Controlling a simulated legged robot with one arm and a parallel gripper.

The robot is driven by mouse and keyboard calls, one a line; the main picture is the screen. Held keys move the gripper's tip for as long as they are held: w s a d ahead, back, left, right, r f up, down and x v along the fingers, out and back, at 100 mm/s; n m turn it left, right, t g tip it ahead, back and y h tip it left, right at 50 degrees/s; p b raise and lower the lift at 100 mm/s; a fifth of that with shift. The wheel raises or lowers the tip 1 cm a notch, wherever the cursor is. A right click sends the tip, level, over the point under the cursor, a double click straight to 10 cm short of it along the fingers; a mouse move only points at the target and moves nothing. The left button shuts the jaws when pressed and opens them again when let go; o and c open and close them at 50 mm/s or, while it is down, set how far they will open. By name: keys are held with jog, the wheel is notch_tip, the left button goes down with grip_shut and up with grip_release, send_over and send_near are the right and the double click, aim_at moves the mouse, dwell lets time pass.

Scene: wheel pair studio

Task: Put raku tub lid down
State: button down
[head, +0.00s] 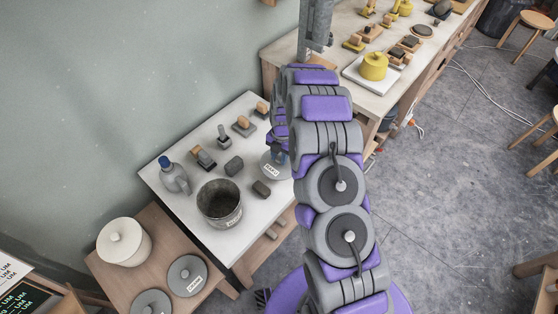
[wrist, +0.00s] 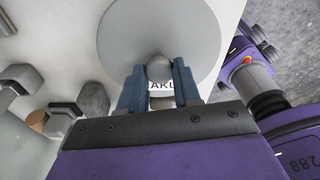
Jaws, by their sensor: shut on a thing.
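The raku tub lid is a round grey disc with a knob and a white RAKU label. It fills the upper middle of the wrist view (wrist: 205,28) and shows partly behind my arm in the head view (head: 272,172). My gripper (wrist: 159,72) is shut on its knob, with a blue finger on each side. The lid is over the right side of the white-topped table (head: 235,242); I cannot tell whether it touches the top. An open dark tub (head: 219,205) with a label stands on that table, left of the lid.
A grey bottle with a blue top (head: 174,175), dark blocks (head: 234,165) and several wood-handled tools (head: 243,125) share the tabletop. A lower wooden table holds a cream lidded tub (head: 124,242) and two grey lids (head: 187,275). A bench with a yellow pot (head: 373,66) stands at the back right.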

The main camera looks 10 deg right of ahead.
aim_at(280, 156)
jog(key=shift+w, duration=0.35)
notch_tip(280, 156, down, 4)
jog(key=shift+r+b, duration=0.1)
jog(key=shift+b, duration=0.45)
jog(key=shift+r, duration=0.15)
jog(key=c, duration=0.8)
grip_release()
